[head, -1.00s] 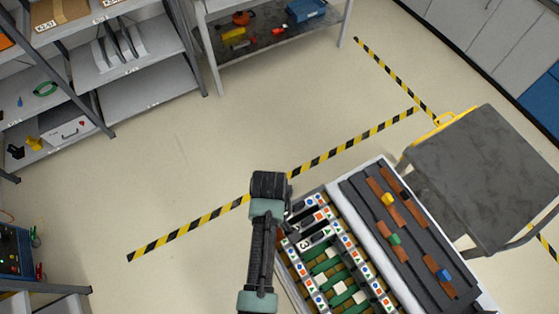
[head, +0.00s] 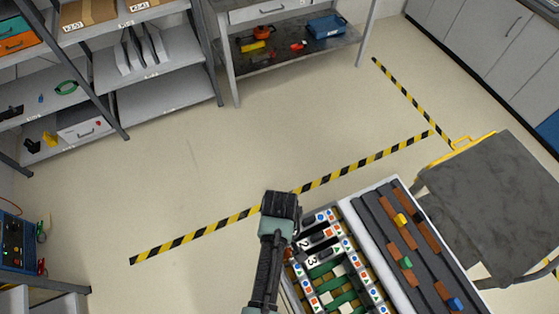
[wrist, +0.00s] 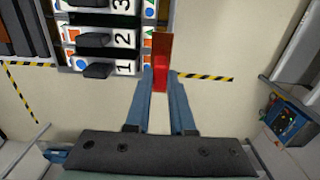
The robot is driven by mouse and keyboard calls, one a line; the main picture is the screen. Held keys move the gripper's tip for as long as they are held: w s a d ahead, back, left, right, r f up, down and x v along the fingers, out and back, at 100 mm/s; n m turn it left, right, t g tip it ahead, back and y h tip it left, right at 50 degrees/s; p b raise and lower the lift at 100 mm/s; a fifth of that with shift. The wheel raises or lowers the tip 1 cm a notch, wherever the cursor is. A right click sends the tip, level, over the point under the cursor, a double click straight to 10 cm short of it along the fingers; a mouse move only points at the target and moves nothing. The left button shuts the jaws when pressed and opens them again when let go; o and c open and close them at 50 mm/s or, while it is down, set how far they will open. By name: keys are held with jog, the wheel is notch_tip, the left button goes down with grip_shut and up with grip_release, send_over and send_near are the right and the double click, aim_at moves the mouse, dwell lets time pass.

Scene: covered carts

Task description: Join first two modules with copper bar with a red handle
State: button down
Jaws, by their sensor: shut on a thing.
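My gripper (wrist: 161,82) is shut on the red handle (wrist: 160,73) of a copper bar (wrist: 164,48) in the wrist view. The bar points toward the top of that view, just right of the module row, over open floor. Module 1 (wrist: 124,67), module 2 (wrist: 124,38) and part of module 3 (wrist: 122,5) show left of it, each white with a black block.
Right of the modules, a dark rack (head: 425,262) holds copper bars with yellow (head: 400,220), green (head: 405,262) and blue (head: 455,304) handles. A covered cart (head: 500,200) stands close on the right. Shelves line the back and left. The taped floor between is clear.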

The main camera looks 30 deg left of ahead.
jog(key=shift+f+b, duration=2.15)
jog(key=shift+f, duration=1)
jog(key=shift+f, duration=0.2)
jog(key=c, duration=0.7)
grip_release()
notch_tip(320, 180, up, 13)
jog(key=shift+r+b, duration=0.1)
jog(key=shift+b, duration=0.75)
